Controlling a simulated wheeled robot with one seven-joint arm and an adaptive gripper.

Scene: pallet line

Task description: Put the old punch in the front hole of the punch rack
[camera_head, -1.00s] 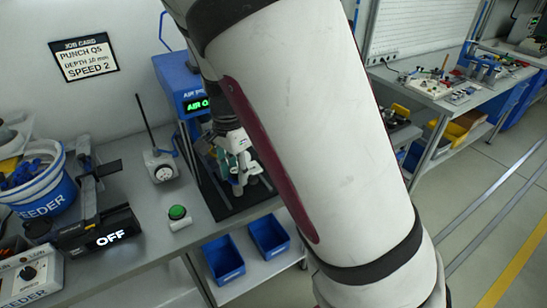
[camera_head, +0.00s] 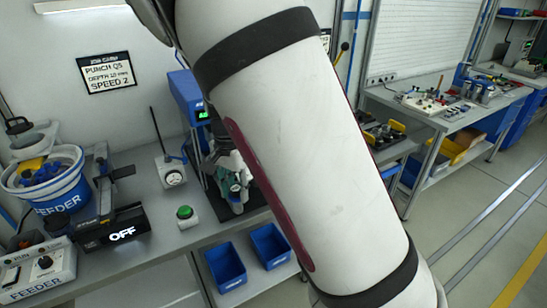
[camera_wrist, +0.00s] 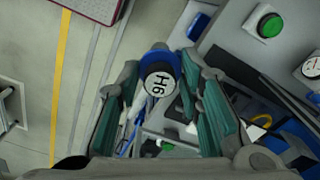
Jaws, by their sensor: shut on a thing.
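My gripper (camera_wrist: 165,115) has teal finger pads and is closed on a punch (camera_wrist: 158,82) with a blue collar and a white end marked H6. The marked end faces the wrist camera. In the head view, my gripper (camera_head: 238,180) shows in front of the blue press, partly hidden behind my white arm. The punch is not clear there. I cannot make out the punch rack in either view.
The blue press (camera_head: 188,95) stands on the grey bench, with a green button (camera_head: 185,212) and a dial gauge (camera_head: 172,172) to its left. The feeder bowl (camera_head: 50,185) is farther left. Blue bins (camera_head: 226,265) sit below. Another bench (camera_head: 425,105) stands at right.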

